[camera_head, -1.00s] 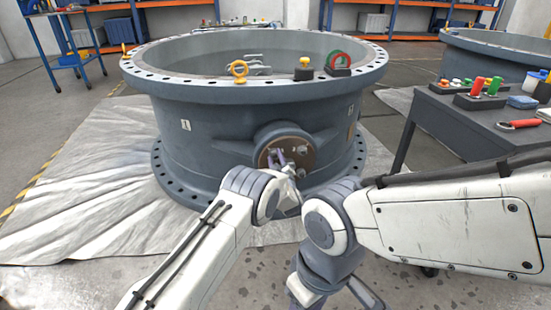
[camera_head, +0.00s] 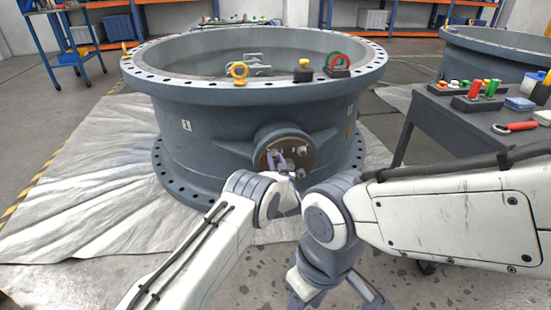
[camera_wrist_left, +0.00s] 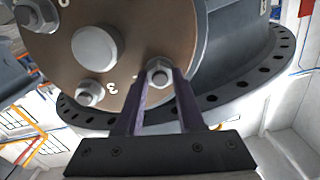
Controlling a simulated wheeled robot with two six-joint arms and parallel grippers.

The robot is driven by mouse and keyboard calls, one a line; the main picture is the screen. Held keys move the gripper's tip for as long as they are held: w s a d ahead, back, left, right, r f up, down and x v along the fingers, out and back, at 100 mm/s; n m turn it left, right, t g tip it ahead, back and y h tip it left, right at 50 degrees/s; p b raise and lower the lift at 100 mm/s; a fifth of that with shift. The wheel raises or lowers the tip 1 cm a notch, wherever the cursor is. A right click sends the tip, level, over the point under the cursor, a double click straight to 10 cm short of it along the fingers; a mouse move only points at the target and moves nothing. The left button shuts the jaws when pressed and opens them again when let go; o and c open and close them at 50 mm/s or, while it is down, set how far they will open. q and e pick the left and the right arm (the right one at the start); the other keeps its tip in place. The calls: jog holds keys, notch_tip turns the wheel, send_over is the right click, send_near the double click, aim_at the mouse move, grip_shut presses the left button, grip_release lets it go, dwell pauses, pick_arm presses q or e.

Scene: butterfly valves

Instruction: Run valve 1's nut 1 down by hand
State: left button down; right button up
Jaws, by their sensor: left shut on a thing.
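Valve 1 (camera_head: 225,135) is a large grey flanged ring marked 1. A round brown plate (camera_head: 293,143) sits on its side boss and fills the upper left of the left wrist view (camera_wrist_left: 130,35). The plate carries several studs with nuts and a plain central cap (camera_wrist_left: 95,48). My left gripper (camera_head: 277,157) is at the plate. In the left wrist view its two purple fingers are shut on a hex nut (camera_wrist_left: 160,72), one on each side; its number is not readable. Another nut (camera_wrist_left: 90,93) sits by the mark 3. My right gripper is low in the head view, its jaw state unclear.
A grey bench (camera_head: 450,125) at the right holds red and green items and a red-handled tool (camera_head: 515,127). A pale sheet (camera_head: 95,190) covers the floor.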

pick_arm(q)
jog(key=m, duration=0.4)
jog(key=shift+m, duration=0.3)
jog(key=m, duration=0.3)
jog(key=shift+f+m+p, duration=0.1)
jog(key=shift+m+p, duration=0.25)
jog(key=shift+m, duration=0.05)
jog(key=m, duration=0.4)
jog(key=shift+m, duration=1.8)
jog(key=shift+f, duration=0.1)
jog(key=c, duration=0.5)
grip_release()
